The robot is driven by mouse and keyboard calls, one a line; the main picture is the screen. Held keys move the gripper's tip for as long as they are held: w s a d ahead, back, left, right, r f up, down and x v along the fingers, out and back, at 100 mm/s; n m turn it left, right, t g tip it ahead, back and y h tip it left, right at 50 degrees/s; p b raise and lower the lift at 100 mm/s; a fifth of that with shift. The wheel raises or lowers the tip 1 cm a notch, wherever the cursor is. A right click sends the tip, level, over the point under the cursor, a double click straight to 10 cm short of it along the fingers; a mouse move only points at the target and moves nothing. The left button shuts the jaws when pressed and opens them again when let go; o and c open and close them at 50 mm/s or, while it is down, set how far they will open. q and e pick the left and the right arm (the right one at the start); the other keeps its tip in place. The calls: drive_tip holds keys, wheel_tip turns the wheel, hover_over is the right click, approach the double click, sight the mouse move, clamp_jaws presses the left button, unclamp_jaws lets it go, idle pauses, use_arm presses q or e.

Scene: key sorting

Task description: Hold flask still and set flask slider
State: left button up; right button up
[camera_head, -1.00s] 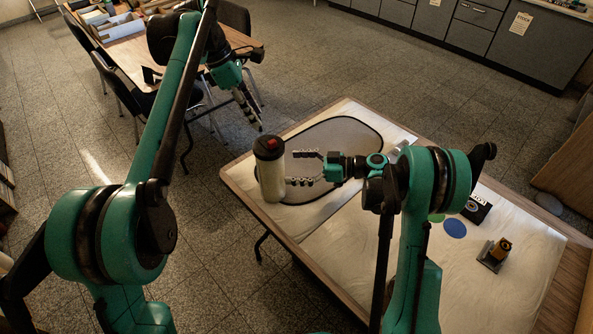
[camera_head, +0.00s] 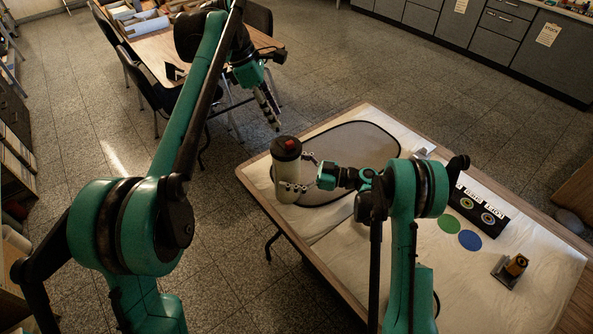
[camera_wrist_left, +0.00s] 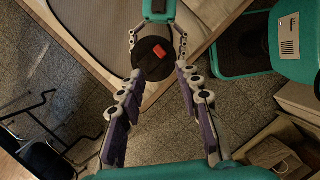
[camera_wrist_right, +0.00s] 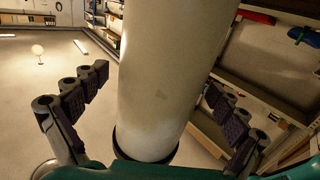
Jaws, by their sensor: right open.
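The flask (camera_head: 285,172) stands upright near the left corner of the table, with a cream body and a black lid. The slider (camera_head: 291,145) is a red piece on the lid; it also shows in the left wrist view (camera_wrist_left: 159,49). My right gripper (camera_head: 297,174) is open, with its fingers on either side of the flask body. The right wrist view shows the flask body (camera_wrist_right: 155,80) between the two fingers, with visible gaps. My left gripper (camera_head: 276,126) is above and beside the lid; its fingers are apart and empty in its wrist view (camera_wrist_left: 160,95).
A dark-rimmed grey mat (camera_head: 350,150) lies under the flask area. Green (camera_head: 447,221) and blue (camera_head: 470,240) discs, a black labelled board (camera_head: 483,210) and a small brown block on a stand (camera_head: 512,268) are on the table's right side. Another table (camera_head: 150,50) with chairs stands behind.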

drive_tip(key=shift+c, duration=0.3)
drive_tip(key=c, duration=1.5)
use_arm(q)
drive_tip(key=shift+d, duration=0.1)
drive_tip(key=c, duration=0.7)
use_arm(e)
drive_tip(key=shift+c, duration=0.5)
use_arm(q)
drive_tip(key=m+y, duration=0.1)
drive_tip(key=m, duration=0.1)
drive_tip(key=d+f+m+y, duration=0.1)
drive_tip(key=shift+m+t, duration=0.3)
drive_tip(key=shift+m, duration=0.1)
clamp_jaws()
drive_tip(key=m+t+y, duration=0.1)
drive_tip(key=m, duration=0.1)
drive_tip(key=w+d+r+m+y, duration=0.1)
drive_tip(key=m, duration=0.2)
drive_tip(key=w+m+t+y, duration=0.1)
drive_tip(key=m+y, duration=0.1)
drive_tip(key=m, duration=0.1)
drive_tip(key=shift+d+r+t, duration=0.3)
